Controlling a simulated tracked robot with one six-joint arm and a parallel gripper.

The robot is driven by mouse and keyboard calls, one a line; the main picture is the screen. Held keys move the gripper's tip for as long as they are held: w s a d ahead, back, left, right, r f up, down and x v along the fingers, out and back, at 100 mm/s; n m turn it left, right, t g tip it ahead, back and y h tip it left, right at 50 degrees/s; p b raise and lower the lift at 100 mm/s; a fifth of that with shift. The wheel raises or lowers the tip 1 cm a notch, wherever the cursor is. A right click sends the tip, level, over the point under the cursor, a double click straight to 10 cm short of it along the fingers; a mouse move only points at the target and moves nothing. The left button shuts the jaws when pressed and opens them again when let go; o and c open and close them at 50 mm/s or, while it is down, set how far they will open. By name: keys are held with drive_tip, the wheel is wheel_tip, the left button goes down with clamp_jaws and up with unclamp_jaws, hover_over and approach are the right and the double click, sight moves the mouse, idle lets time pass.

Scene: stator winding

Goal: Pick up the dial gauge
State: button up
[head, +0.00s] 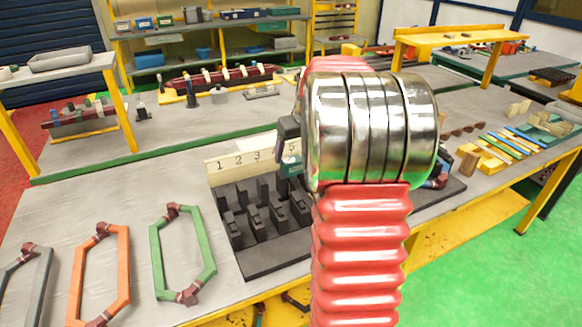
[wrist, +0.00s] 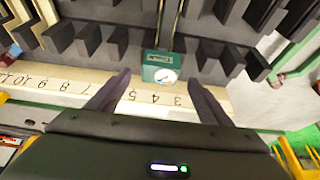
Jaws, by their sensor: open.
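The dial gauge is a small teal box with a white round dial (wrist: 162,72), just beyond and between my fingertips in the wrist view. It stands at the numbered strip in front of the dark slotted rack, with thin rods behind it. In the head view a teal part of it (head: 291,169) shows below my gripper. My gripper (wrist: 158,80) is open and empty, one finger on each side of the gauge's line. In the head view my gripper (head: 287,140) is mostly hidden behind my arm.
The numbered strip (head: 228,172) and the dark slotted rack (head: 236,232) stand on the grey table. Green (head: 157,255), orange (head: 75,280) and grey coil frames lie to the left. Coloured bars lie at the right. The table's left middle is clear.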

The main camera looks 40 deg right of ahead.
sight(292, 159)
drive_tip(key=shift+x, duration=2.6)
drive_tip(key=shift+w, duration=0.15)
drive_tip(key=shift+r, duration=0.1)
drive_tip(key=c, duration=1.1)
